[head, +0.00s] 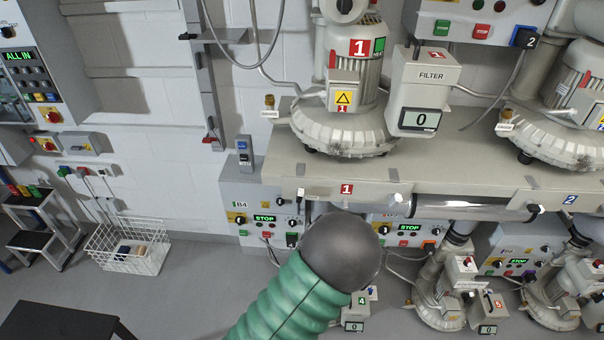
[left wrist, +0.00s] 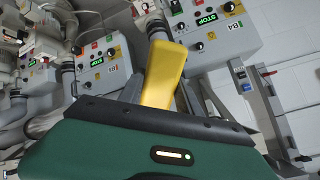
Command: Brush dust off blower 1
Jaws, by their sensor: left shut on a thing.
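Blower 1 (head: 352,80) stands upright on a beige bench in the head view, with a red "1" label and a rounded ribbed casing (head: 335,132) at its foot. Dark specks that look like dust (head: 387,146) show on the casing's right side. In the left wrist view my left gripper (left wrist: 168,82) is shut on a yellow handle-like thing (left wrist: 163,68); no bristles show, so I cannot tell if it is a brush. The head view shows no gripper, only a green arm link of mine low in the middle, below the bench and apart from blower 1.
A filter box (head: 424,82) reading 0 stands right of blower 1, and blower 2 (head: 572,95) is farther right. A clear tube (head: 465,207) runs along the bench front. Control box B4 (head: 262,218) is below left. A white wire basket (head: 128,245) and step stool stand left.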

